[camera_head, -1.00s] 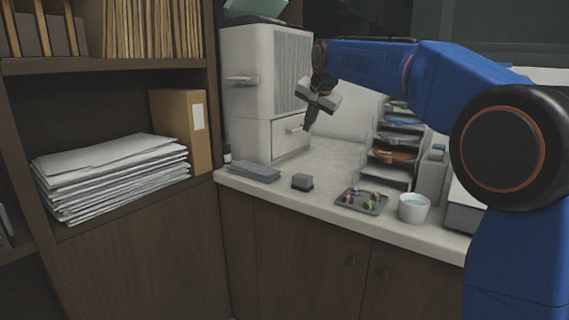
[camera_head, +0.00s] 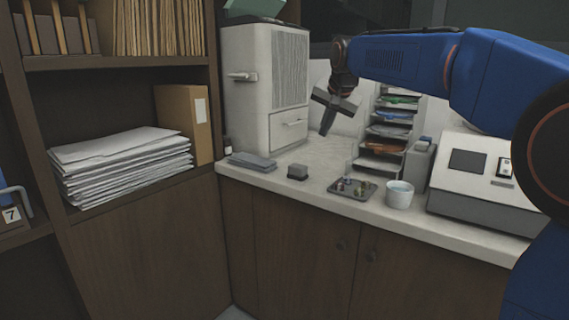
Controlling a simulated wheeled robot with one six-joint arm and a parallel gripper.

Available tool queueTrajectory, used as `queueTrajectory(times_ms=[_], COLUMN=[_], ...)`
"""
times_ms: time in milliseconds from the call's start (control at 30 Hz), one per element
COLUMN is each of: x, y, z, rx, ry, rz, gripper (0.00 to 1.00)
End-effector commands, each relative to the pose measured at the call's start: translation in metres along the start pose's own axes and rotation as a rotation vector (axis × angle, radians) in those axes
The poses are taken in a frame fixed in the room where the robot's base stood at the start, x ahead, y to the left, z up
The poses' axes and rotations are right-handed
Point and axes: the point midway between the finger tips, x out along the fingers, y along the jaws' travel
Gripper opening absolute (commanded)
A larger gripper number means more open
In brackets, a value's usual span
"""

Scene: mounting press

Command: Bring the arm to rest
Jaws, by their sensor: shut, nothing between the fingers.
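My gripper (camera_head: 325,132) hangs from the end of my blue arm, above the back of the counter. Its fingers point down and look closed, with nothing held in them. It is to the right of the white cabinet unit (camera_head: 262,95) and to the left of the tray rack (camera_head: 386,135). The fingertips look apart from the counter things, though their exact height above the counter is hard to tell.
On the counter (camera_head: 322,162) are a grey flat stack (camera_head: 252,162), a small dark block (camera_head: 297,172), a tray (camera_head: 342,189) with small pieces, a white cup (camera_head: 399,196) and a grey machine (camera_head: 455,196). A wooden shelf (camera_head: 120,62) with paper stacks (camera_head: 120,165) stands left.

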Motion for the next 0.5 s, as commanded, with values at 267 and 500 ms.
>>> queueTrajectory(times_ms=[267, 500], x=[-0.032, -0.057], y=[0.069, 0.144], z=[0.045, 0.106], rx=[-0.076, -0.165], ry=[-0.011, -0.032], rz=[0.036, 0.074], gripper=[0.00, 0.00])
